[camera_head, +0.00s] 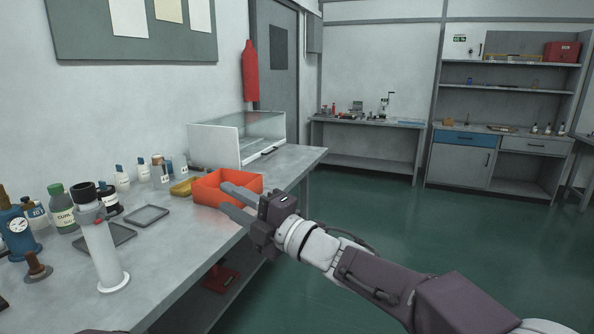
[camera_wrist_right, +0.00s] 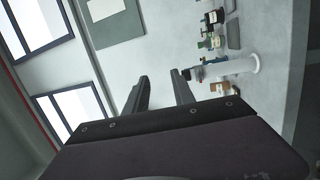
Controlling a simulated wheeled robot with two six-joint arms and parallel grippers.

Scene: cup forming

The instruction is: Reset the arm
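My right gripper (camera_head: 238,203) reaches in from the right in the head view. Its fingers are spread apart in front of the orange-red bin (camera_head: 207,190) and cover part of it. In the right wrist view the right gripper (camera_wrist_right: 160,92) also shows two separate fingers with nothing between them. I cannot tell whether the fingers touch the bin. My left gripper does not show in either view.
The grey bench (camera_head: 175,245) runs along the left wall. A white cylinder on a round base (camera_head: 103,255), several bottles, flat trays (camera_head: 148,215) and a glass-fronted case (camera_head: 240,138) stand on it. The green floor (camera_head: 450,230) to the right is open.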

